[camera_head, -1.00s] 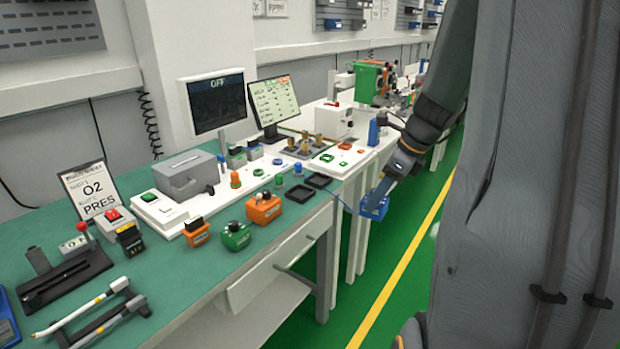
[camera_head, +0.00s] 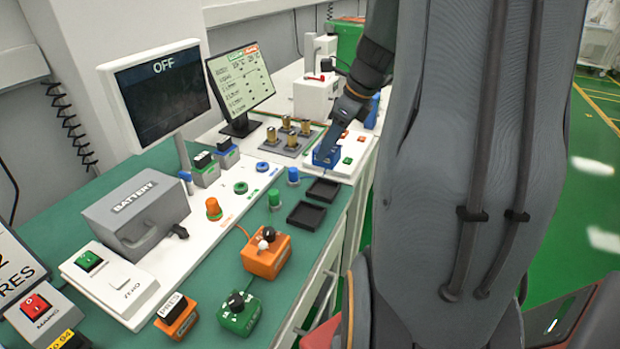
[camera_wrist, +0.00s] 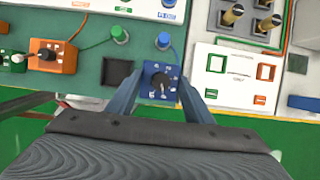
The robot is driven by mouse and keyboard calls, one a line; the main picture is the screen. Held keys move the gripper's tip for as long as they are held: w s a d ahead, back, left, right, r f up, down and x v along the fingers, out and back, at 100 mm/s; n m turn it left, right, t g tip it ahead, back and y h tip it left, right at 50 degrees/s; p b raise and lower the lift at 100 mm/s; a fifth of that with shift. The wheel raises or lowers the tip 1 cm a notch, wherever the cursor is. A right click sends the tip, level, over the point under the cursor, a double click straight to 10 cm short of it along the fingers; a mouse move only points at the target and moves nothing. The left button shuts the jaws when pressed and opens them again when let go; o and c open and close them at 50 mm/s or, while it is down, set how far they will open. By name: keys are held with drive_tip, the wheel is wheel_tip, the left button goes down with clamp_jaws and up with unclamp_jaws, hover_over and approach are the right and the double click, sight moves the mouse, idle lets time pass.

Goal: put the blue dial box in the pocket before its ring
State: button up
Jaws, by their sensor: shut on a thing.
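The blue dial box (camera_head: 325,157) is held in my gripper (camera_head: 331,148). Two black square pockets lie near the table's front edge: one (camera_head: 323,190) by the blue post (camera_head: 292,175), one (camera_head: 306,215) by the green post (camera_head: 274,198). The blue ring (camera_head: 262,166) is on the white panel behind. In the wrist view one pocket (camera_wrist: 117,72) shows left of the box; the other seems hidden behind the box.
An orange box (camera_head: 266,255) and a green dial box (camera_head: 240,312) stand on the table to the left. A metal plate with brass posts (camera_head: 291,137) and a white board (camera_head: 352,152) with coloured outlines lie behind and right. The monitor (camera_head: 240,85) stands further back.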

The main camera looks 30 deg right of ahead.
sight(327, 161)
drive_tip(key=f, duration=0.5)
drive_tip(key=shift+w+f, duration=0.3)
drive_tip(key=shift+f, duration=2.15)
drive_tip(key=shift+f, duration=0.2)
drive_tip(key=o, duration=1.6)
drive_tip(key=shift+s, duration=0.1)
drive_tip(key=shift+r, duration=0.1)
